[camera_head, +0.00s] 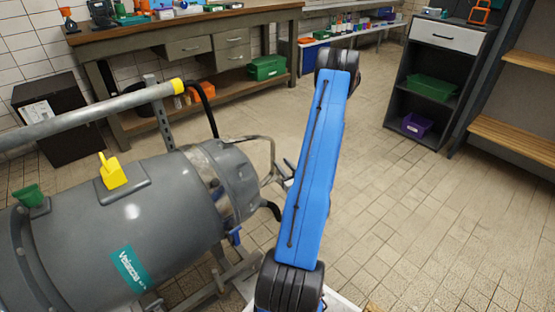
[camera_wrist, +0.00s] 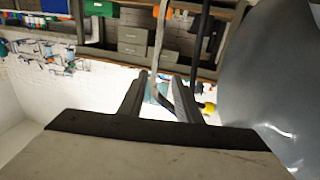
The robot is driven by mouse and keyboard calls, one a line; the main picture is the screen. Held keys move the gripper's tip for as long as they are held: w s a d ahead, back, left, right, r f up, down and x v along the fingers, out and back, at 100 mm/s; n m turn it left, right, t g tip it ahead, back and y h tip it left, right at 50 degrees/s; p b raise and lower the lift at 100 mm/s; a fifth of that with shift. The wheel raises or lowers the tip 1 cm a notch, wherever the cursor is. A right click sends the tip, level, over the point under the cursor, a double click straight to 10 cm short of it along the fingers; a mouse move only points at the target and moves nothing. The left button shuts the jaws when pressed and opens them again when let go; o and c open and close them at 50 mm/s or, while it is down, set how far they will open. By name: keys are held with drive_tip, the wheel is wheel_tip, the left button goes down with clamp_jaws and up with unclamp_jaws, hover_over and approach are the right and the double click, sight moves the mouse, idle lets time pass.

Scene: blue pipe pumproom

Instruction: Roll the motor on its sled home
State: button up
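The motor (camera_head: 135,230) is a large grey cylinder with a teal label, lying on its side at the left of the head view. My gripper is mostly hidden behind my blue arm in the head view. A large grey curved surface (camera_wrist: 275,80), likely the motor, fills the right side there.
A grey pipe with a yellow end (camera_head: 178,86) and a black hose (camera_head: 207,105) passes above the motor. A wooden workbench (camera_head: 190,30) stands behind. A dark cabinet (camera_head: 440,75) and wooden shelves (camera_head: 515,135) stand right. The tiled floor (camera_head: 410,220) between is clear.

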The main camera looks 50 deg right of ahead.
drive_tip(key=shift+v, duration=1.35)
